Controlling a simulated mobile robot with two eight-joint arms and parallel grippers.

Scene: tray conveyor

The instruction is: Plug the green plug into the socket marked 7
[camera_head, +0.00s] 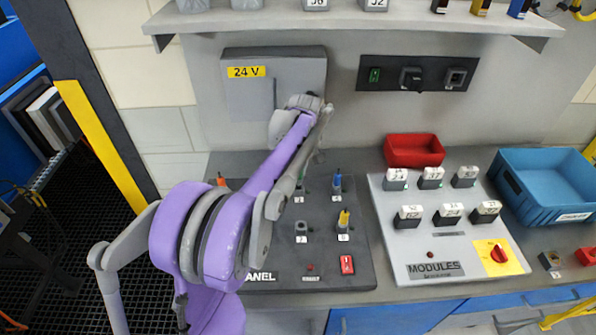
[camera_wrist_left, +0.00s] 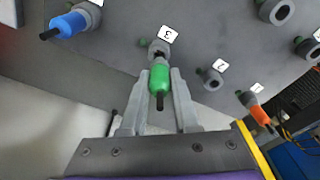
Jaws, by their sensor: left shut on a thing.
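The green plug (camera_wrist_left: 160,79) is between the fingers of my left gripper (camera_wrist_left: 161,88) in the left wrist view. My left gripper is shut on it. The plug's front end meets the grey socket (camera_wrist_left: 159,48) beside the label 3; I cannot tell how deep it sits. The socket marked 7 (camera_head: 301,227) stands empty on the dark panel (camera_head: 330,270), in front of the label 3 (camera_head: 299,199). My right gripper is not in view.
A blue plug (camera_head: 337,182) and a yellow plug (camera_head: 343,218) stand in sockets right of the empty one. An orange plug (camera_head: 221,180) is at the panel's left. A red switch (camera_head: 347,264) is at the front. The modules board (camera_head: 440,255) lies to the right.

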